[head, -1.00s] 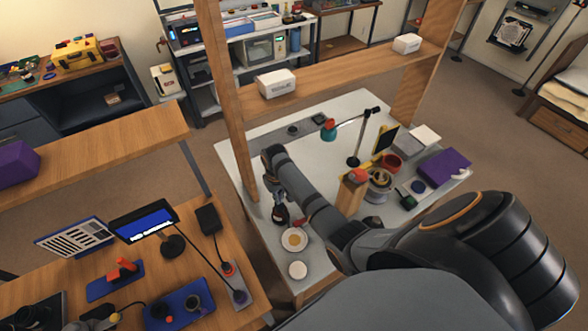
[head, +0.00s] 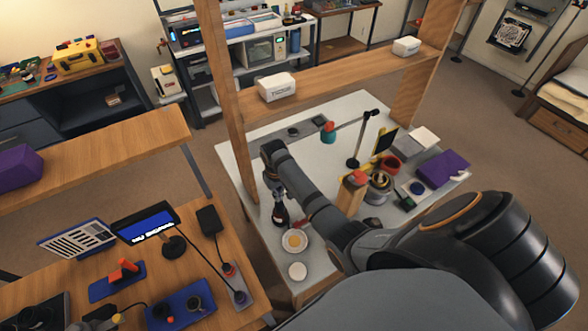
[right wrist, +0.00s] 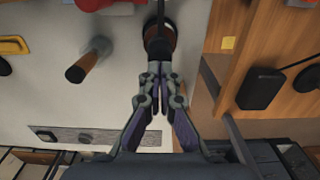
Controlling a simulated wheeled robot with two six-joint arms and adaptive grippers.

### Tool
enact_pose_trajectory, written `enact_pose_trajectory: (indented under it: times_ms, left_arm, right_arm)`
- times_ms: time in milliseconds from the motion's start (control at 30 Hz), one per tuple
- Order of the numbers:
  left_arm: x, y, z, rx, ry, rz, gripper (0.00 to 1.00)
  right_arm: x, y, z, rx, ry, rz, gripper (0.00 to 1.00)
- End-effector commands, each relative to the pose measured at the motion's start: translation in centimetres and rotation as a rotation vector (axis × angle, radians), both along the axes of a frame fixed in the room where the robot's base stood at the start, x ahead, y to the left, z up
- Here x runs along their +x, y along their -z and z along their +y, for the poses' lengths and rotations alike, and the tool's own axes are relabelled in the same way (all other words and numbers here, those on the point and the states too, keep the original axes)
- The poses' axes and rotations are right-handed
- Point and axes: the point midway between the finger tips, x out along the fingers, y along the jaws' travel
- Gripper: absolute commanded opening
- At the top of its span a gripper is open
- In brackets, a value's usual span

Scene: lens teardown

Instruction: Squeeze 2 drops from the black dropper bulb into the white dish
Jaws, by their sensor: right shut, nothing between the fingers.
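A dark brown bottle (head: 280,216) with a black dropper bulb on top stands near the left edge of the white table. The bottle (right wrist: 171,36) and the black bulb (right wrist: 158,49) also show in the right wrist view. My right gripper (head: 279,199) is just above the bulb. In the right wrist view its fingers (right wrist: 158,76) are together and empty, with the bulb just beyond the tips. A white dish (head: 295,250) with a yellow middle sits in front of the bottle. My left gripper is not in view.
A round white item (head: 298,271) lies in front of the dish. A wooden post (head: 229,115) rises close to my right arm.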

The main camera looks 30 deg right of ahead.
Motion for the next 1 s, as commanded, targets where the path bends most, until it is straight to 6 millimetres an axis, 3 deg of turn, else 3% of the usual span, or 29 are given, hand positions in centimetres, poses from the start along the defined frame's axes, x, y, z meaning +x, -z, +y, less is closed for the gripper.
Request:
enact_pose_trajectory:
  times_ms: [433,1000]
  left_arm:
    - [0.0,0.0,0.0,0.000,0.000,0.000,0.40]
    - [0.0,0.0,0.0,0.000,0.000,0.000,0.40]
  right_arm:
    - [0.0,-5.0,0.0,0.000,0.000,-0.002,0.00]
    - [0.0,-5.3,0.0,0.000,0.000,-0.001,0.00]
